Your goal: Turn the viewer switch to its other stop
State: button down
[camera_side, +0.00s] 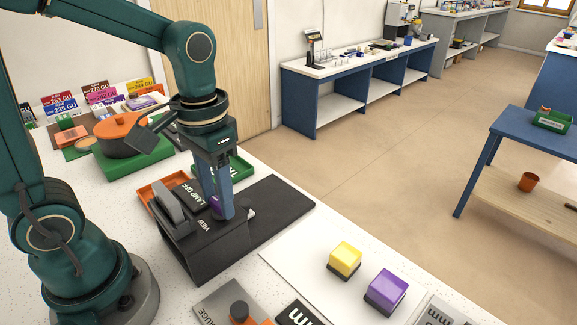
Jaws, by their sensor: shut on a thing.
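The viewer (207,252) is a black box with a "VIEW" label on the near part of the white worktop. A "LAMP OFF" label (188,194) faces up at its far left. My gripper (222,211) points straight down onto the top of the viewer, with its blue fingers shut on the viewer switch. Only a small purple part (215,206) shows at the fingertips; the fingers hide most of the switch, so I cannot tell which stop it is at. A small pale piece (250,212) shows just right of the fingers.
A yellow block (345,259) and a purple block (386,291) stand on a white sheet at the front right. An orange pot (120,136) sits on a green base behind left. An orange tray (158,190) and a green tray (241,166) lie close around the gripper.

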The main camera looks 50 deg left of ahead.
aim_at(210, 224)
jog(key=shift+m, duration=0.5)
jog(key=shift+c, duration=2)
grip_release()
jog(key=shift+r, duration=0.15)
jog(key=shift+r, duration=2.5)
jog(key=s+t, duration=0.2)
jog(key=shift+s+d+r+t, duration=0.15)
jog(key=shift+d+t, duration=0.05)
jog(key=shift+t, duration=0.2)
jog(key=shift+s+d+f+t, duration=0.1)
jog(key=shift+s+f+t, duration=0.15)
jog(key=shift+s+t, duration=0.35)
jog(key=shift+s+d+f+t, duration=0.1)
jog(key=shift+s+f+t, duration=0.15)
jog(key=shift+t, duration=0.55)
